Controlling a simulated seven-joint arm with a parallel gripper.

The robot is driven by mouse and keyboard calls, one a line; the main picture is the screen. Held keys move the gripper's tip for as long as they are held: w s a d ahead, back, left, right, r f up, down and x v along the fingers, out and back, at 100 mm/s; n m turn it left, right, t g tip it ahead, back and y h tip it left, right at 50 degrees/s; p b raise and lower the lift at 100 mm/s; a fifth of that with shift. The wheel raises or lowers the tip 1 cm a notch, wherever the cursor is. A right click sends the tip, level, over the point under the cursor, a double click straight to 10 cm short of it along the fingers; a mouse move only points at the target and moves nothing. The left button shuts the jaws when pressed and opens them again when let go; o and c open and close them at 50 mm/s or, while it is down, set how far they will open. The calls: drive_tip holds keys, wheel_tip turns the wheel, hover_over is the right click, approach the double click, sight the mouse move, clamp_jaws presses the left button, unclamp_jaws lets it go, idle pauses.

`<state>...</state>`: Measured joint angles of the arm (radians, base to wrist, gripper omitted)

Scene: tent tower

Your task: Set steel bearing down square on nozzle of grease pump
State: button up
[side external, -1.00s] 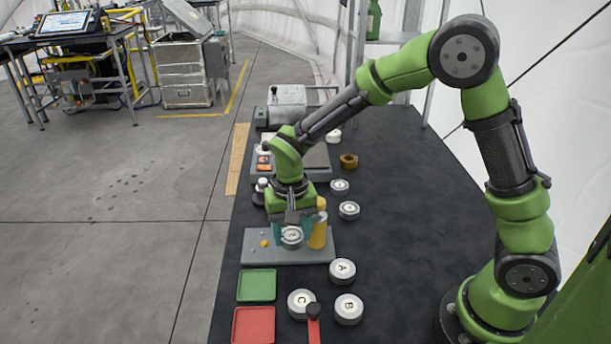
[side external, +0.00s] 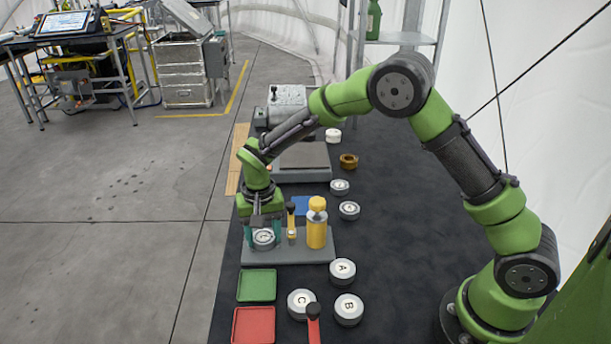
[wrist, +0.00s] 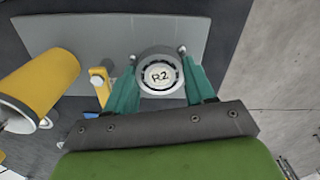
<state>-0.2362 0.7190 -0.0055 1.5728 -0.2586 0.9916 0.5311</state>
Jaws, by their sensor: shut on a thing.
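My gripper (side external: 263,238) has its teal fingers shut on a round steel bearing (side external: 264,239). In the wrist view the bearing (wrist: 160,74) shows its face marked R2, with a finger on either side. It looks about level. It is over the left part of the grease pump's grey base plate (side external: 315,250). The nozzle is hidden beneath the bearing and gripper, and I cannot tell whether they touch. The pump's yellow cylinder (side external: 317,228) and small lever (side external: 291,220) stand to the right of my gripper. The cylinder also shows in the wrist view (wrist: 42,82).
Steel discs marked A (side external: 342,271), B (side external: 348,309) and C (side external: 301,303) lie in front. A green tray (side external: 257,285) and a red tray (side external: 254,325) are at the front left. More discs and a brass ring (side external: 348,161) lie farther back. The dark table's right side is clear.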

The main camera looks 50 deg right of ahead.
sight(264, 236)
drive_tip(key=shift+f, duration=0.15)
drive_tip(key=o, duration=1.1)
drive_tip(key=shift+o, duration=0.2)
wheel_tip(264, 236, up, 12)
drive_tip(key=s+d+r+n+t+y, duration=0.1)
drive_tip(key=s+d+r+t, duration=0.3)
drive_tip(key=s+r, duration=0.55)
drive_tip(key=s+d+t, duration=0.1)
drive_tip(key=s+d, duration=0.1)
drive_tip(key=s, duration=0.4)
drive_tip(key=s+d+r+n+t+y, duration=0.1)
drive_tip(key=s+t, duration=0.1)
drive_tip(key=s, duration=0.5)
drive_tip(key=shift+s+d+r+n, duration=0.2)
drive_tip(key=shift+d+r+n, duration=0.05)
drive_tip(key=shift+d+n, duration=0.1)
